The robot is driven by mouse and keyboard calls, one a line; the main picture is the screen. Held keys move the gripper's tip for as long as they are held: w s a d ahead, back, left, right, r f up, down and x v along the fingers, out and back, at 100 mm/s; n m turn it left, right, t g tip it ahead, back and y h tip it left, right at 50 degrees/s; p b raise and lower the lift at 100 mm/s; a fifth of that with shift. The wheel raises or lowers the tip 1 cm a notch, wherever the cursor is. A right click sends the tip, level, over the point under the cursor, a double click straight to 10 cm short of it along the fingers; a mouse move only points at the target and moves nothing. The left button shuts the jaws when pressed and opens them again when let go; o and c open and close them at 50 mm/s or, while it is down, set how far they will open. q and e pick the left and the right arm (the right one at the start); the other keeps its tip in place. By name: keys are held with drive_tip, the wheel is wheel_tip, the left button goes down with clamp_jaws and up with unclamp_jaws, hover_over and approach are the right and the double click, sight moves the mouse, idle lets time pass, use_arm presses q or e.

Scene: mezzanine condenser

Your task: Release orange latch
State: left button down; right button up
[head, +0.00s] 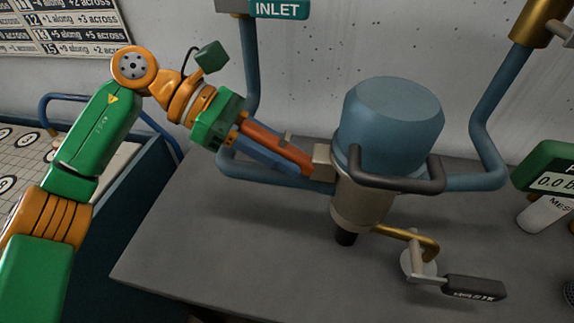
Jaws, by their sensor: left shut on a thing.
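My left gripper (297,164) reaches in from the upper left on a green and orange arm. It is shut, with its fingers against the left side of the blue-capped bowl assembly (392,125). My right gripper is out of view.
Blue pipes (486,130) rise on both sides of the assembly. A dark curved handle (395,184) crosses its front. A brass drain pipe (408,236) leads to a black-handled valve (474,288). A green gauge (551,168) stands at right. The grey bench (230,255) is clear at front left.

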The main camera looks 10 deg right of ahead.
use_arm(q)
drive_tip(key=shift+a+f+g+h+b, duration=0.15)
drive_tip(key=shift+f+g+h+b, duration=0.3)
drive_tip(key=shift+h+b, duration=0.85)
drive_tip(key=c, duration=0.7)
unclamp_jaws()
drive_tip(key=shift+w+a, duration=0.1)
drive_tip(key=v, duration=0.7)
drive_tip(key=shift+r, duration=0.1)
